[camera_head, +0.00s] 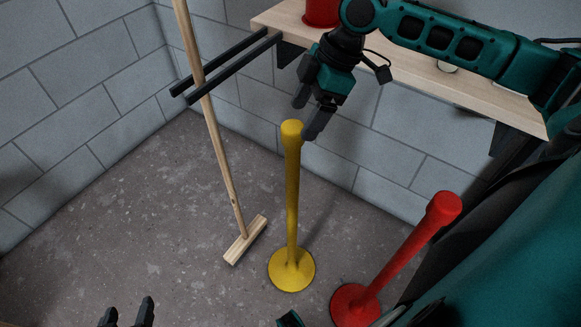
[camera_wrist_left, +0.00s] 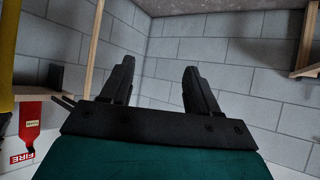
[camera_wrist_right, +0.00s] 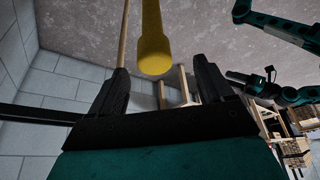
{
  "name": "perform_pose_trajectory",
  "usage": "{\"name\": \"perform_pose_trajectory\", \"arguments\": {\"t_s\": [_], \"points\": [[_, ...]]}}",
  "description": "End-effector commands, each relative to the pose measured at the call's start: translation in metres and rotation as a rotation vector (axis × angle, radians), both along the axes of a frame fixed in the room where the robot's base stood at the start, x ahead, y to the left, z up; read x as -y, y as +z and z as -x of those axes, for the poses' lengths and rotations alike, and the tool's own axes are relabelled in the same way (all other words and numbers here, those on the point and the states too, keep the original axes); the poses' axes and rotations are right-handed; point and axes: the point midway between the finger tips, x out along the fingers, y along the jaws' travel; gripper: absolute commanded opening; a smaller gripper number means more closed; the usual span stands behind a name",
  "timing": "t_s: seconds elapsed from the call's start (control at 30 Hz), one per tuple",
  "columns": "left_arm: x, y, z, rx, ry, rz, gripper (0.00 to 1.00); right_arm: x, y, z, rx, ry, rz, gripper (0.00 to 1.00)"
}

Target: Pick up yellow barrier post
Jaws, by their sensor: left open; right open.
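The yellow barrier post (camera_head: 292,190) stands upright on its round base on the floor, in the middle of the head view. Its rounded top also shows in the right wrist view (camera_wrist_right: 154,52), in line with the gap between my right fingers. My right gripper (camera_head: 308,115) is open and empty beside the post's top, with its fingers pointing downward. In the right wrist view, its fingertips (camera_wrist_right: 163,72) lie on either side of the post's top. My left gripper (camera_head: 127,312) is open and empty at the bottom left, well apart from the post; it also shows in the left wrist view (camera_wrist_left: 158,68).
A red post (camera_head: 405,250) stands to the right of the yellow one. A wooden broom (camera_head: 222,165) leans in a dark two-bar bracket (camera_head: 235,67) at left. A wooden shelf (camera_head: 400,70) on the wall holds a red container (camera_head: 321,13). Floor at left is clear.

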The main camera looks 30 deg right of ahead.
Motion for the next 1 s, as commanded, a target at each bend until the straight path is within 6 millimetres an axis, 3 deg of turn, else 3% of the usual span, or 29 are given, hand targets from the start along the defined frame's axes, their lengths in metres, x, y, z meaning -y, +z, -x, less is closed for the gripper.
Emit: {"name": "perform_pose_trajectory", "arguments": {"t_s": [0.1,0.37,0.7,0.93,1.0], "points": [[0.002,-0.004,0.001,-0.003,-0.003,0.004,0.61,-0.008,-0.02,-0.003,0.0,-0.001,-0.002,0.8],[0.003,-0.001,-0.004,0.015,-0.003,0.008,0.61,-0.012,-0.036,-0.007,0.001,-0.002,-0.001,0.8],[0.003,-0.014,-0.009,0.025,-0.001,0.009,0.61,-0.025,-0.078,-0.018,0.0,-0.001,-0.001,0.8],[0.003,-0.014,-0.008,0.022,0.0,0.011,0.61,-0.025,-0.079,-0.018,0.002,-0.001,0.001,0.8],[0.003,-0.015,-0.008,0.021,0.0,0.011,0.61,-0.025,-0.079,-0.018,0.001,-0.002,0.001,0.74]]}}
